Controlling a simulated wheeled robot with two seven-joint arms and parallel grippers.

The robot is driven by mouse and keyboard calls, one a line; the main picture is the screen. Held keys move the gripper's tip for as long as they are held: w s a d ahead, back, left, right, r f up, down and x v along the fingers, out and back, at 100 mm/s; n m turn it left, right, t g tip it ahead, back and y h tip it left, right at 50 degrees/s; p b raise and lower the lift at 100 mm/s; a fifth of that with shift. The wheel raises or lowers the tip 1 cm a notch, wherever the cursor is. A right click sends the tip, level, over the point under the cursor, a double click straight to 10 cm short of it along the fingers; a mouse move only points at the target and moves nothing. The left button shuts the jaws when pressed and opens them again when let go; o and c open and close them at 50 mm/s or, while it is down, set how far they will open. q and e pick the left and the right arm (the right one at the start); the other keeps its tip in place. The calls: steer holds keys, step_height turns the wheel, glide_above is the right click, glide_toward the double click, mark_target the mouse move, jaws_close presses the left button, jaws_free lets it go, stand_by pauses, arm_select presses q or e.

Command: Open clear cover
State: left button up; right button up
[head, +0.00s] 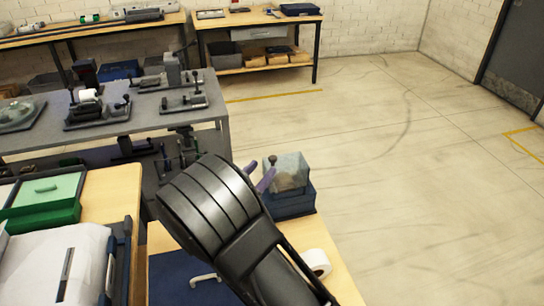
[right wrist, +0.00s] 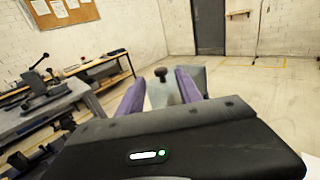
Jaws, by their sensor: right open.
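A clear cover (head: 291,172) with a dark round knob (head: 272,160) sits on a blue box (head: 291,203) at the far right corner of the wooden table. It looks shut, with something brownish visible through it. My right gripper (head: 258,175), with purple fingers, is open just left of the cover in the head view. In the right wrist view the knob (right wrist: 160,73) shows between the two open fingers, with the pale cover (right wrist: 162,95) behind and below. Whether the fingers touch the knob I cannot tell. My black right arm hides part of the box's left side. My left gripper is not in view.
A white tape roll (head: 317,262) stands near the table's right edge. A green box (head: 45,198) and a tray with white material (head: 55,262) lie at left. A grey bench (head: 140,130) with fixtures stands behind. Open floor (head: 420,190) lies to the right.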

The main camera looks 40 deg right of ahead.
mark_target(271, 159)
steer(key=p+x, duration=0.1)
steer(key=x, duration=0.6)
steer(key=shift+d, duration=0.1)
jaws_close()
stand_by(0.3)
stand_by(1.0)
